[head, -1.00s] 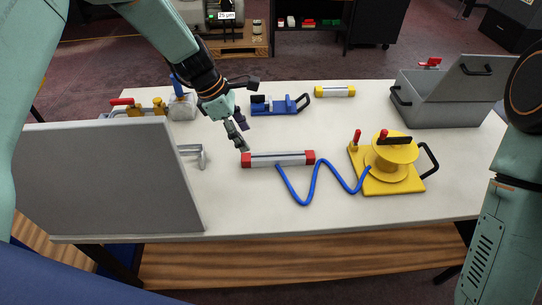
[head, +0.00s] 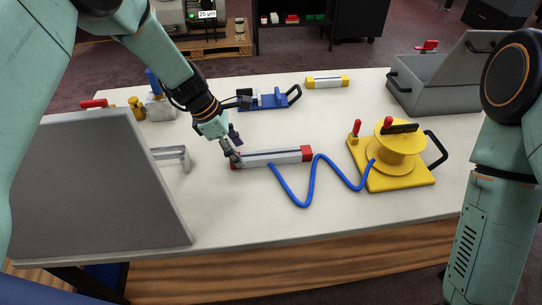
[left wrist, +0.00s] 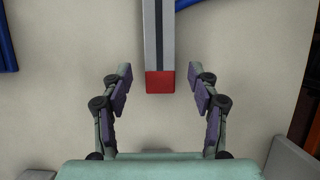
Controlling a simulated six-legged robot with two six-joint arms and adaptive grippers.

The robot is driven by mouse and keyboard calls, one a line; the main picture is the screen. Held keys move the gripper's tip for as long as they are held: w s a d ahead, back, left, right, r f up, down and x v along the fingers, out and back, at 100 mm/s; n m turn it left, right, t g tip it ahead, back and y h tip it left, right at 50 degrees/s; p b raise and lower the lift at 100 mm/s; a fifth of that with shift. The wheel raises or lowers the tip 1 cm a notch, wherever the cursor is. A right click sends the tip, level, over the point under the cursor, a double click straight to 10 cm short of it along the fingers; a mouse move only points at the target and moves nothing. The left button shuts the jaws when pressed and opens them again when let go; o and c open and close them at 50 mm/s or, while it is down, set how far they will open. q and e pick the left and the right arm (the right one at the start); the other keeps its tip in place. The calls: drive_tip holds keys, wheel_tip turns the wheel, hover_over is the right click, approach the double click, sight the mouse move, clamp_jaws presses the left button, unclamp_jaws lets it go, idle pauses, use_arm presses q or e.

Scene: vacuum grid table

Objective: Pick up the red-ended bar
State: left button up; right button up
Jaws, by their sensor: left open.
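The red-ended bar (head: 277,157) lies on the white table, a grey bar with a red block at each end. My left gripper (head: 233,150) is at the bar's left end and partly covers that end in the head view. In the left wrist view the bar (left wrist: 159,42) runs down from the top edge, and its red end lies centred between and just ahead of the open fingers (left wrist: 160,88). The fingers look empty and apart from the bar. My right arm shows at the right edge, but its gripper is out of view.
A blue hose (head: 311,180) curves in front of the bar to a yellow reel (head: 398,158). A grey panel (head: 98,190) and a metal handle (head: 174,155) stand left. A blue tool (head: 265,101) and yellow-ended bar (head: 327,82) lie behind. A grey box (head: 430,95) stands back right.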

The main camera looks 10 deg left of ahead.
use_arm(q)
drive_tip(key=f, duration=0.2)
drive_tip(key=shift+w+f, duration=0.2)
drive_tip(key=shift+f, duration=0.1)
drive_tip(key=shift+s+d+f, duration=0.1)
drive_tip(key=shift+d, duration=0.15)
drive_tip(key=shift+s+d+r, duration=0.1)
drive_tip(key=shift+d+r, duration=0.1)
drive_tip(key=shift+d, duration=0.1)
drive_tip(key=shift+w+a+f, duration=0.25)
drive_tip(key=shift+a, duration=0.1)
drive_tip(key=c, duration=0.5)
drive_tip(key=shift+s+d+r, duration=0.2)
drive_tip(key=shift+d, duration=0.1)
drive_tip(key=c, duration=0.6)
drive_tip(key=shift+w+a+f, duration=0.1)
drive_tip(key=shift+w+a, duration=0.05)
drive_tip(key=shift+a, duration=0.1)
clamp_jaws()
